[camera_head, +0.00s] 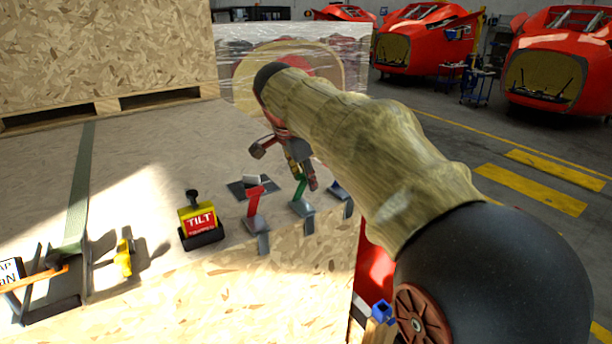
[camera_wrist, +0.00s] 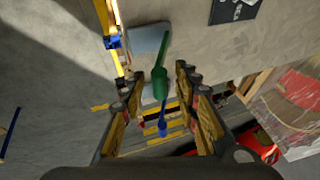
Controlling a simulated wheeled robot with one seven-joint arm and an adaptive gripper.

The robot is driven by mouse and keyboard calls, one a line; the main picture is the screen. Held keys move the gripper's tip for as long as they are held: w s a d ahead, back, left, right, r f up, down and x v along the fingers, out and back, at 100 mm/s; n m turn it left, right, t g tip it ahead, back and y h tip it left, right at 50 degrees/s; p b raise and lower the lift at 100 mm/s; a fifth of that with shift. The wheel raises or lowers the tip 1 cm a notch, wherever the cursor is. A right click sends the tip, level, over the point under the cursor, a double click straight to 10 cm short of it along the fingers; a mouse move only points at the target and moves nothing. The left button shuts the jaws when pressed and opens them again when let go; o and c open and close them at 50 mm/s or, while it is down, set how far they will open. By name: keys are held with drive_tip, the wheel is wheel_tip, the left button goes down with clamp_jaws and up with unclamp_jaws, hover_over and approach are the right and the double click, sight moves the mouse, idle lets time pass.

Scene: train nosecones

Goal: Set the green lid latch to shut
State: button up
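The green lid latch (camera_head: 299,191) stands upright near the front right edge of the crate lid, on a grey metal plate. In the wrist view the green latch (camera_wrist: 160,82) lies between my two fingers, with gaps visible on both sides. My gripper (camera_head: 286,166) is just above and behind the green latch in the head view, its fingers spread. In the wrist view my gripper (camera_wrist: 154,84) is open, and no contact with the latch can be made out. My arm hides part of the lid's right side.
A red latch (camera_head: 254,202) stands close to the left of the green one. A yellow TILT indicator (camera_head: 199,221), a yellow clip (camera_head: 123,258) and a green strap (camera_head: 78,190) are farther left. A wrapped crate (camera_head: 235,50) stands behind. A blue part (camera_wrist: 162,128) shows below the green latch.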

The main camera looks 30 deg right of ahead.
drive_tip(key=shift+c, duration=1.2)
clamp_jaws()
